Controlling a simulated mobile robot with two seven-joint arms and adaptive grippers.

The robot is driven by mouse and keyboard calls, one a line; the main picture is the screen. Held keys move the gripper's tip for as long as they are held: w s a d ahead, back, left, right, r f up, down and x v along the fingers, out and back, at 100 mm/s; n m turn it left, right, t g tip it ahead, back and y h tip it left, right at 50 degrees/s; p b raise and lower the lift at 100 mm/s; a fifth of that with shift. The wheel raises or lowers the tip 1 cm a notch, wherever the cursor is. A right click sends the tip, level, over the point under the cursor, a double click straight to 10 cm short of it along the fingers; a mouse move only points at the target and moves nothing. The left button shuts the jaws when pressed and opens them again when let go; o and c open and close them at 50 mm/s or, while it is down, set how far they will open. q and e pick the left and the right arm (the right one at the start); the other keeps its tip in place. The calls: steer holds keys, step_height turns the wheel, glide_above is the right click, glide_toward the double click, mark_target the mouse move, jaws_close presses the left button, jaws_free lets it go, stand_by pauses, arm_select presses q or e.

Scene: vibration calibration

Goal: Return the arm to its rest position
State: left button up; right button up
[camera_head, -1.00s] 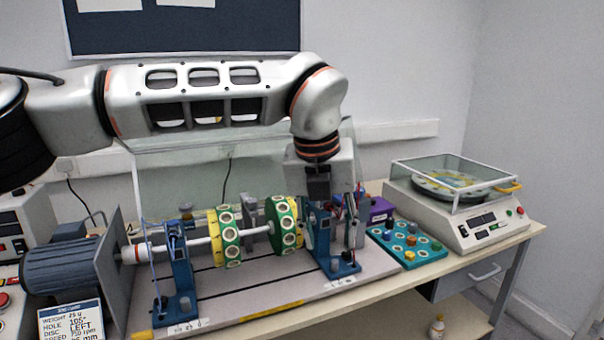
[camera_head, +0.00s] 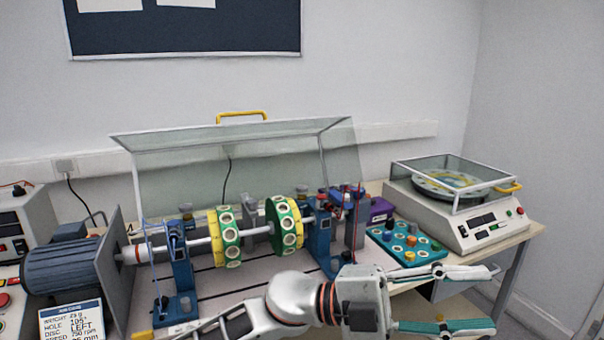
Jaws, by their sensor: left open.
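My left arm crosses the bottom of the head view from the lower left. Its gripper (camera_head: 468,298) is at the lower right, pointing right, in front of the bench edge. Its two fingers are wide apart with nothing between them. The arm hides part of the bench's front and the base of the rotor rig. The rig's shaft (camera_head: 197,243) carries two green and yellow discs, the left disc (camera_head: 229,237) and the right disc (camera_head: 285,222). My right gripper is not in view.
A motor (camera_head: 62,268) and a card (camera_head: 71,322) are at the left. A clear raised cover (camera_head: 250,165) with a yellow handle stands behind the rig. A teal tray (camera_head: 433,252) with coloured knobs and a balance machine (camera_head: 480,228) are at the right.

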arm_select(q)
steer(key=w+a+f+n+t+h, duration=0.2)
steer(key=w+a+f+n+t, duration=0.3)
steer(key=w+a+n+t, duration=0.6)
steer(key=w+a+f+n+t+y, duration=0.1)
steer(key=a+f+n+t+y, duration=0.45)
steer(key=f+n, duration=0.2)
steer(key=w+a+f+n+t+y, duration=0.1)
steer(key=a+f+n+t+y, duration=0.35)
steer(key=f+n+t, duration=0.35)
steer(key=s+a+f+n+g+y, duration=0.1)
steer(key=s+a+f+g+y, duration=0.1)
steer(key=s+a+f, duration=0.4)
steer(key=s+a+f+n+g+y, duration=0.2)
steer(key=s+a+f, duration=0.5)
steer(key=f, duration=0.7)
steer(key=s+a+f+n+g+y, duration=0.1)
steer(key=s+a+f+g+y, duration=0.3)
steer(key=f, duration=0.6)
steer(key=s+a+y, duration=0.1)
steer(key=s+a, duration=0.1)
steer(key=a, duration=0.1)
steer(key=shift+s+a+n+y, duration=0.2)
steer(key=shift+a+n+y, duration=0.1)
steer(key=shift+a+n, duration=0.1)
